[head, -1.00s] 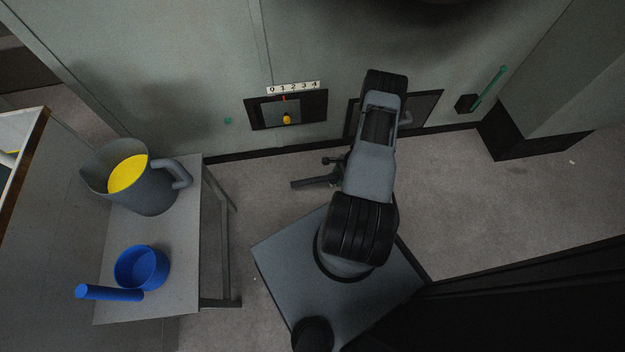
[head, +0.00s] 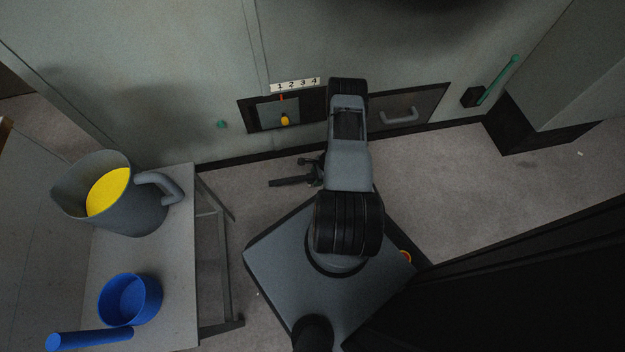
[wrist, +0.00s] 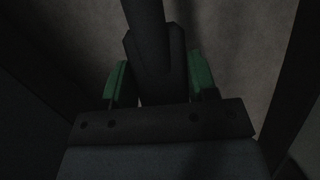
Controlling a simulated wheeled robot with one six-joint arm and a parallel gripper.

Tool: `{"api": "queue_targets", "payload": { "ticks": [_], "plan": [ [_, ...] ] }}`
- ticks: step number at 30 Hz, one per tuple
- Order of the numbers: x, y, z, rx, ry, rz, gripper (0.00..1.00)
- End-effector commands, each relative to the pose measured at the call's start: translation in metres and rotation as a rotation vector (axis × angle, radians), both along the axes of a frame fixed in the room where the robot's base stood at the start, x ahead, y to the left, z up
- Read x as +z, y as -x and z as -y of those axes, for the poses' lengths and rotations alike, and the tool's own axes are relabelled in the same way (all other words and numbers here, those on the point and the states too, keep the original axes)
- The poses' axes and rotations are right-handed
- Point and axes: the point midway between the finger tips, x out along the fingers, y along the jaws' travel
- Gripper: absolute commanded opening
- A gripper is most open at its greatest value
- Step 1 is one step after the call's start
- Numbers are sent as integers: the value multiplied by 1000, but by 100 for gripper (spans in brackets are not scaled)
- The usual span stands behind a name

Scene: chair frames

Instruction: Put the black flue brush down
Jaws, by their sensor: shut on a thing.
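The black flue brush (wrist: 147,20) shows in the wrist view as a dark shaft between the green-edged fingers of my gripper (wrist: 158,85), which is shut on it. In the head view the brush (head: 288,182) is a short dark bar pointing left, low in front of the wall. My gripper (head: 316,172) is at its right end in that view, partly hidden by my arm. The far end of the brush is out of the wrist view.
A grey table (head: 184,235) at the left bears a grey jug (head: 135,210) with yellow contents and a blue pan (head: 130,300) with a handle. A wall panel has a numbered scale (head: 295,85), a yellow knob (head: 285,120) and a handled door (head: 425,105). Carpet (head: 440,195) is clear at the right.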

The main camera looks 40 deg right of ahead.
Motion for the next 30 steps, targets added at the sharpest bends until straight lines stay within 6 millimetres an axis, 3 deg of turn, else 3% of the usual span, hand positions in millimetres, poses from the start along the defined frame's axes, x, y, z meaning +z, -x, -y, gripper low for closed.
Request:
{"api": "queue_targets", "payload": {
  "ticks": [5, 12, 25, 26, 30],
  "plan": [
    [-10, -3, -3, 1, 0, 0, 34],
    [-42, -3, -2, -3, 0, 0, 34],
    [-43, -2, -1, -4, 0, 0, 34],
    [-43, -2, -1, -5, 0, 0, 56],
    [-43, -2, -1, -5, 0, 0, 69]
  ]
}}
